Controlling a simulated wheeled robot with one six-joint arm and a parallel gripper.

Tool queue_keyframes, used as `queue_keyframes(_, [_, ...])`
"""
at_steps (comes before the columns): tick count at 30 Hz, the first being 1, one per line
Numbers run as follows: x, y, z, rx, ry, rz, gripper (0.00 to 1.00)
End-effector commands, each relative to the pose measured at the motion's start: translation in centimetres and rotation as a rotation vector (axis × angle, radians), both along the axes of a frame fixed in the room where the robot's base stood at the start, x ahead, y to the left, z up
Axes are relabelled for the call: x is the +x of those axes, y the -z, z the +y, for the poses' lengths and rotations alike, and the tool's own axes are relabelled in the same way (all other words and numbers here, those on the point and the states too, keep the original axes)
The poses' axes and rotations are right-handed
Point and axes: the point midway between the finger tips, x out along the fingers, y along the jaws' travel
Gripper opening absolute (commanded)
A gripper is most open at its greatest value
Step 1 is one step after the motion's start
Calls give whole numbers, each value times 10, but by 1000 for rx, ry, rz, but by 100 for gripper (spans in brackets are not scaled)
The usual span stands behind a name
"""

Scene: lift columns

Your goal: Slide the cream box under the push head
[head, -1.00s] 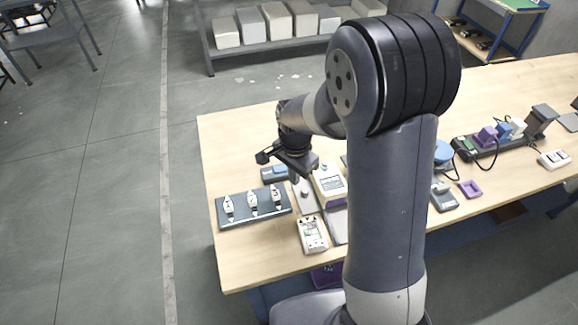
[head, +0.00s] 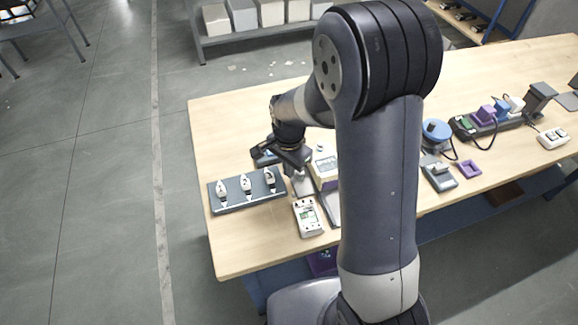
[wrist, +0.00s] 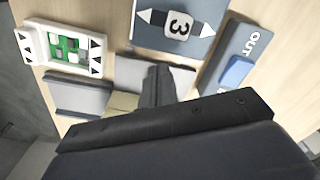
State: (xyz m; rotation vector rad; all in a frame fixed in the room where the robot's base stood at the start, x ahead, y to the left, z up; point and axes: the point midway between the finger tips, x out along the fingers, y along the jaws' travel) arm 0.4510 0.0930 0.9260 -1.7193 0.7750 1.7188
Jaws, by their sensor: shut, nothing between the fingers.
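The cream box (head: 325,167) stands on the table just right of my gripper, partly hidden behind my arm. In the wrist view a small piece of cream surface (wrist: 122,103) shows beside the fingers, probably the same box. My gripper (head: 296,167) is shut and empty, low over the grey plates. In the wrist view its dark fingers (wrist: 158,86) point down at a grey plate (wrist: 135,70); I cannot tell if they touch it. I cannot make out the push head with certainty.
A dark board (head: 230,203) with several white-marked knobs lies left of the gripper. A blue-grey panel marked OUT (wrist: 235,70) has a blue button. A white device (head: 308,217) lies in front. More devices and a power strip (head: 490,127) stand to the right.

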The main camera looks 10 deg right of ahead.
Motion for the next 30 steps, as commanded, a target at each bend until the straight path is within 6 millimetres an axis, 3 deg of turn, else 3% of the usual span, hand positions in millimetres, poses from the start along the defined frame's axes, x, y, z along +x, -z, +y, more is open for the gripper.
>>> queue_keyframes(11, [0,21,0,0,0,1,0])
queue_keyframes(30, [7,18,-32,0,2,-1,0])
